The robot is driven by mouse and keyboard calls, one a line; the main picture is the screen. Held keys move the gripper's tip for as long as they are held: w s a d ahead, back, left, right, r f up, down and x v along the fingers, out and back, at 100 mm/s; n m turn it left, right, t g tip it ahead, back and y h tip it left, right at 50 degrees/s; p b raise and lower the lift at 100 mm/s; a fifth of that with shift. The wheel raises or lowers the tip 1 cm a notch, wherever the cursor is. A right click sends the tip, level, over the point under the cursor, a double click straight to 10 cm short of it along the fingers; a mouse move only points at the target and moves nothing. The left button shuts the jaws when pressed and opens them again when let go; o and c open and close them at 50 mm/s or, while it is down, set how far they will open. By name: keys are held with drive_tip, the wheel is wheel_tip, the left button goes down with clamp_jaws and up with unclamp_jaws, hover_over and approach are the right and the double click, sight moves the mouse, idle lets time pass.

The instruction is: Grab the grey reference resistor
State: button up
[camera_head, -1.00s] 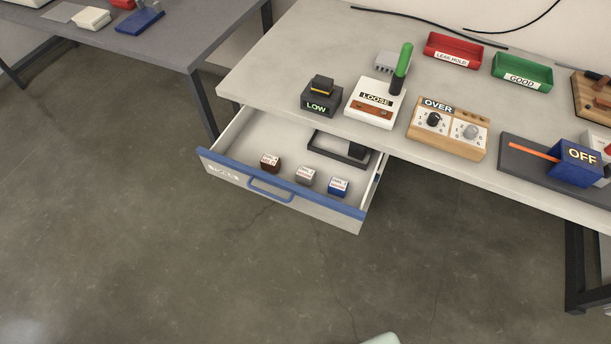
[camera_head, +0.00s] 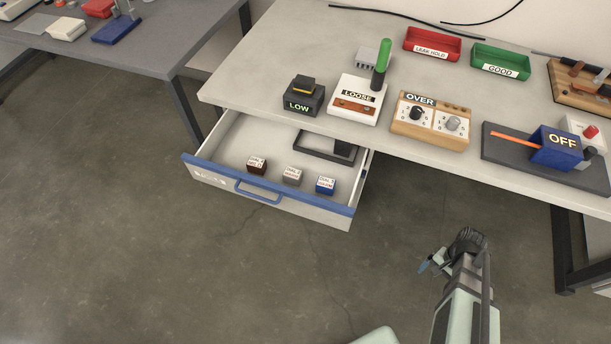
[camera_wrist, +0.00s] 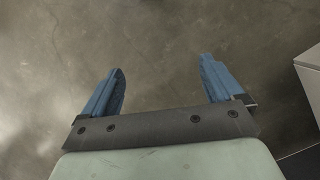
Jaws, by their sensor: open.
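The grey reference resistor (camera_head: 292,177) is a small grey block with a white label. It sits in the open drawer (camera_head: 225,187), between a dark brown block (camera_head: 257,166) on its left and a blue block (camera_head: 325,185) on its right. My gripper (camera_head: 430,262) is in front of the bench, to the right of the drawer and apart from it. In the wrist view my gripper (camera_wrist: 160,85) shows two blue fingers spread apart over bare floor, with nothing between them. The resistor is not visible in the wrist view.
The drawer has a blue front edge and handle; a dark frame-like item (camera_head: 312,146) lies at its back. Above it on the bench stand the LOW box (camera_head: 304,98), LOOSE box (camera_head: 352,112), OVER box (camera_head: 430,132) and OFF switch (camera_head: 557,148). Open floor lies before the drawer.

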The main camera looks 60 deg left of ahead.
drive_tip(key=a+r+n+t, duration=0.1)
drive_tip(key=a+r, duration=0.3)
drive_tip(key=a, duration=0.5)
drive_tip(key=a+r+t, duration=0.1)
drive_tip(key=a+r, duration=0.4)
drive_tip(key=a, duration=0.4)
wheel_tip(320, 180, up, 14)
drive_tip(key=f+n+t+y, duration=0.1)
drive_tip(key=n+y, duration=0.1)
drive_tip(key=n, duration=0.3)
hover_over(292, 173)
wheel_tip(292, 173, down, 8)
drive_tip(key=shift+s+r, duration=0.1)
drive_tip(key=shift+w+f, duration=0.2)
drive_tip(key=shift+f, duration=2.45)
drive_tip(key=shift+c, duration=0.4)
drive_tip(key=c, duration=1.1)
